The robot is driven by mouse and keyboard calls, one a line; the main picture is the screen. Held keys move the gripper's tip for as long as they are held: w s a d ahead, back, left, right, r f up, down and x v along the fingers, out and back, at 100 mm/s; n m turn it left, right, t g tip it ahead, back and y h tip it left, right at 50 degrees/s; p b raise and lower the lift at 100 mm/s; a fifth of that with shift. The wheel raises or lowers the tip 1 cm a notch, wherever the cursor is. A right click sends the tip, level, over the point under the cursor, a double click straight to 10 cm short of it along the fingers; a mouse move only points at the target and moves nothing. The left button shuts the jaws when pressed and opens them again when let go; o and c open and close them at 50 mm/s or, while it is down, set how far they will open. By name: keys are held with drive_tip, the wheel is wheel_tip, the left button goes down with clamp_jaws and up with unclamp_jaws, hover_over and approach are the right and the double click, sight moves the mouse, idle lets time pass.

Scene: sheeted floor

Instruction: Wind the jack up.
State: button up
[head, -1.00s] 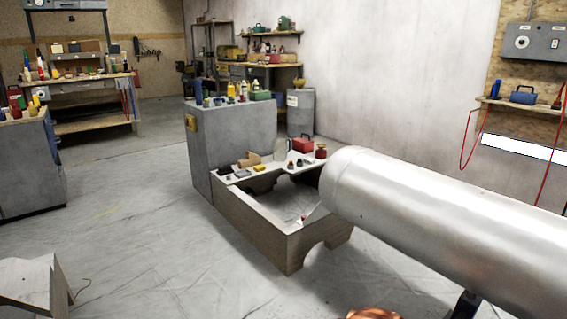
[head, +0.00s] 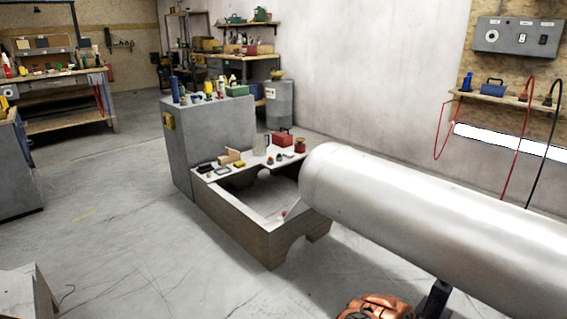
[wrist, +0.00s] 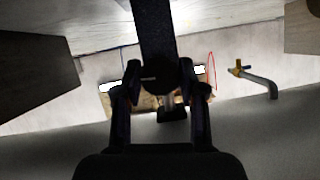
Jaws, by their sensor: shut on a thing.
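My gripper (wrist: 163,88) shows in the wrist view, with its two dark fingers reaching up from the bottom middle. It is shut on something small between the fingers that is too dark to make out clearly. A dark bar (wrist: 155,35) runs from the top edge down to the fingers. I cannot tell for sure which thing is the jack. In the head view, a dark post (head: 434,300) stands under a big silver cylinder (head: 410,215), beside a copper-coloured part (head: 375,307) cut off by the bottom edge. My gripper is not seen in the head view.
A low frame (head: 232,226) with arched cutouts stands at the cylinder's rounded end, with small items on its top. A grey cabinet (head: 215,140) stands behind it. A wall shelf (head: 510,98) with hanging cables is at right. The floor (head: 110,215) at left is mostly clear.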

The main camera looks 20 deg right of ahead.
drive_tip(key=shift+s+f+m+t, duration=0.25)
drive_tip(key=shift+m+t, duration=0.25)
drive_tip(key=shift+m, duration=0.2)
drive_tip(key=shift+d+r+m+t+b, duration=0.15)
drive_tip(key=shift+m+t+b, duration=0.65)
drive_tip(key=shift+m+b, duration=0.2)
drive_tip(key=shift+r+y, duration=0.1)
drive_tip(key=shift+y, duration=0.2)
drive_tip(key=o, duration=1)
drive_tip(key=shift+o, duration=0.2)
drive_tip(key=shift+w, duration=0.1)
